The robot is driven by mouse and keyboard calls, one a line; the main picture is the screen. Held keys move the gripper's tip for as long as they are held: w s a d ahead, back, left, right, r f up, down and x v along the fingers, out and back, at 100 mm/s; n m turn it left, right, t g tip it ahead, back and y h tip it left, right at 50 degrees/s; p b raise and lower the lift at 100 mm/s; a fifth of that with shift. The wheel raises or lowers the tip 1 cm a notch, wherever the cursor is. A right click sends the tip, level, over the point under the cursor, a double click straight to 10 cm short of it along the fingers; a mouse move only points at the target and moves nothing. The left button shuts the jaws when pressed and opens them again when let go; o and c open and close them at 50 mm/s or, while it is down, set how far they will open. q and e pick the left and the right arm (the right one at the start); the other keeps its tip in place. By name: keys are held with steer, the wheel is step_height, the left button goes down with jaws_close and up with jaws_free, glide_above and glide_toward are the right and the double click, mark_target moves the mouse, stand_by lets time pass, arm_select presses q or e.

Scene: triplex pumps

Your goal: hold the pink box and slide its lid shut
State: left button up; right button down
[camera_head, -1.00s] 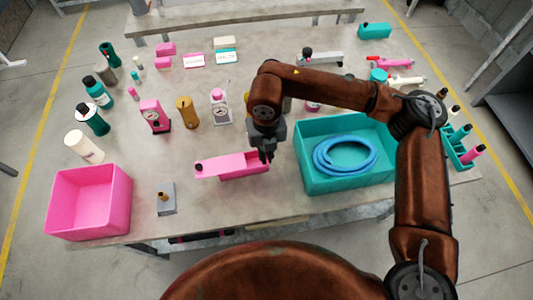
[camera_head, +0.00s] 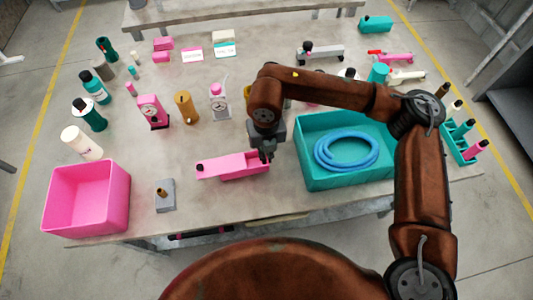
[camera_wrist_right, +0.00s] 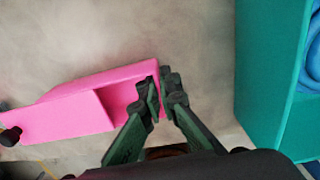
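The pink box (camera_head: 258,173) lies on the table in front of me, left of the teal crate. Its pink lid (camera_head: 220,166) sticks out past the box's left end, with a black knob (camera_head: 199,168) at its far left. The right part of the box is uncovered. My right gripper (camera_head: 267,157) is at the box's right end. In the right wrist view its fingers (camera_wrist_right: 160,94) straddle the right end wall of the box (camera_wrist_right: 122,97), one inside and one outside, closed on it. The lid (camera_wrist_right: 62,117) and knob (camera_wrist_right: 10,136) show at left there. My left gripper is out of view.
A teal crate (camera_head: 308,172) with a coiled blue hose (camera_head: 347,151) stands close right of the box. A pink bin (camera_head: 90,208) and a grey block (camera_head: 165,197) stand to the left. Several bottles and gauges stand behind. The table is clear just left of the lid.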

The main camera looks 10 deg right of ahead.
steer(key=shift+f+b, duration=0.45)
steer(key=shift+f, duration=0.9)
stand_by(0.8)
